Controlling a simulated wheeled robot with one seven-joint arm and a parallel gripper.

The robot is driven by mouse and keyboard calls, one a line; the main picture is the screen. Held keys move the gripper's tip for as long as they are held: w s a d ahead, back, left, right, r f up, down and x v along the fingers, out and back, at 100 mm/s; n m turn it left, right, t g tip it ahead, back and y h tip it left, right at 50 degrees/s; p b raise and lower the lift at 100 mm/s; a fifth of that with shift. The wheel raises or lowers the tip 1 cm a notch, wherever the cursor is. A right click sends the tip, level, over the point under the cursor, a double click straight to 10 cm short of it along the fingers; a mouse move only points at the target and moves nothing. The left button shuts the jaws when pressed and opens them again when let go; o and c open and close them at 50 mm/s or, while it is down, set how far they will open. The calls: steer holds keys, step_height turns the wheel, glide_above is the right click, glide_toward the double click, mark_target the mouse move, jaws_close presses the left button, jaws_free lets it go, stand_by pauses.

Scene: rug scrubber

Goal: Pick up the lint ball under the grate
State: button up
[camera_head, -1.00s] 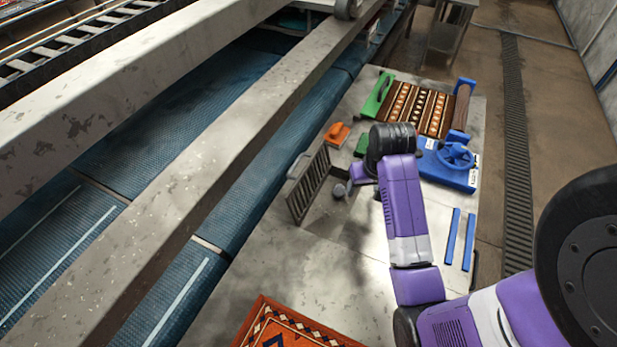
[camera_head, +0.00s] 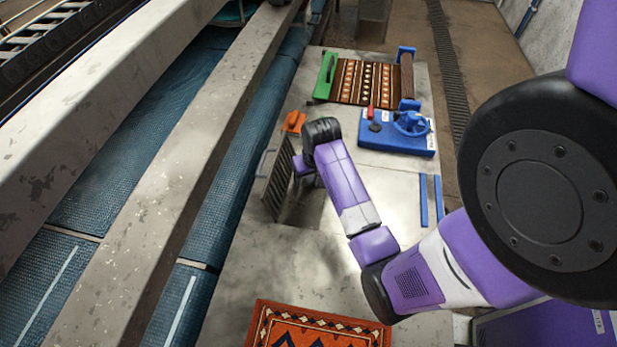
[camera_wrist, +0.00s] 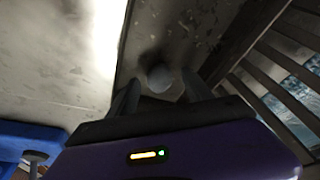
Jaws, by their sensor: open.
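The grate (camera_head: 278,180) is slatted metal and stands tilted up on the left side of a dark recess (camera_head: 306,212) in the worktop. In the wrist view the grate (camera_wrist: 270,92) shows at the right. A pale grey lint ball (camera_wrist: 160,77) lies in the shadowed recess between my fingertips in that view. My gripper (camera_wrist: 161,84) is open and points down toward the ball. I cannot tell whether the fingers touch it. In the head view my arm hides the ball and most of my gripper.
A blue unit with a handwheel (camera_head: 410,122) and two blue strips (camera_head: 431,200) are to the right. A patterned rug (camera_head: 370,82) lies at the back and an orange rug (camera_head: 315,328) at the front. An orange-handled brush (camera_head: 294,122) is behind the grate. A concrete beam (camera_head: 160,185) runs along the left.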

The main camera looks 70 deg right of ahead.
steer(key=shift+f, duration=0.35)
steer(key=shift+c, duration=0.2)
jaws_close()
